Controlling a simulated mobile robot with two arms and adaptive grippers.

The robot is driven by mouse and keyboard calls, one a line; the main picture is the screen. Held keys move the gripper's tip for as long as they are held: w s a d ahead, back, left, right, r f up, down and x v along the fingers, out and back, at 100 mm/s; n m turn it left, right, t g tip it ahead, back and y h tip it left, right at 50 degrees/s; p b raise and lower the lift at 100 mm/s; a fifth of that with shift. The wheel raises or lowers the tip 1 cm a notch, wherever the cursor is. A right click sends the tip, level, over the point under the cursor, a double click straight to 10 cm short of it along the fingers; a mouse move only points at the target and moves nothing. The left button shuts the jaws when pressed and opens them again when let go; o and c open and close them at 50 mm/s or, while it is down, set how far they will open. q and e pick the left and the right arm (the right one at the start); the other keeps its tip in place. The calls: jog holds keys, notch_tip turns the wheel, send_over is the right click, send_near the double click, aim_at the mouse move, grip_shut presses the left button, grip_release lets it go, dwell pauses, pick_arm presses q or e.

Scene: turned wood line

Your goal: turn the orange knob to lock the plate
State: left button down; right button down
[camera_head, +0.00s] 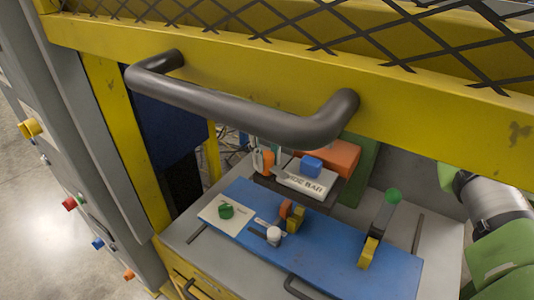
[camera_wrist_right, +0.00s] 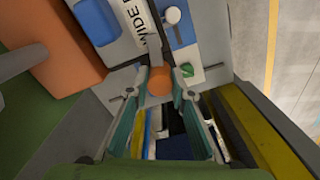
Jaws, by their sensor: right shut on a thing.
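The orange knob (camera_wrist_right: 160,82) is in the right wrist view, between the fingertips of my right gripper (camera_wrist_right: 158,80), which is shut on it. In the head view my right gripper (camera_head: 263,160) shows small, just below the dark handle, with orange at its tips. The handle and frame hide part of it. How far the knob is turned cannot be told. My left gripper is not in view.
A yellow frame (camera_head: 230,85) with mesh and a dark handle (camera_head: 235,108) crosses the head view. Below lies a blue board (camera_head: 330,250) with a green knob (camera_head: 226,211), white peg (camera_head: 274,235) and yellow and orange blocks. An orange box (camera_head: 338,155) stands behind the plate.

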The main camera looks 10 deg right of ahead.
aim_at(266, 154)
jog(key=shift+n, duration=1.1)
jog(key=c, duration=1.8)
grip_release()
notch_tip(266, 154, up, 12)
jog(key=shift+r, duration=0.1)
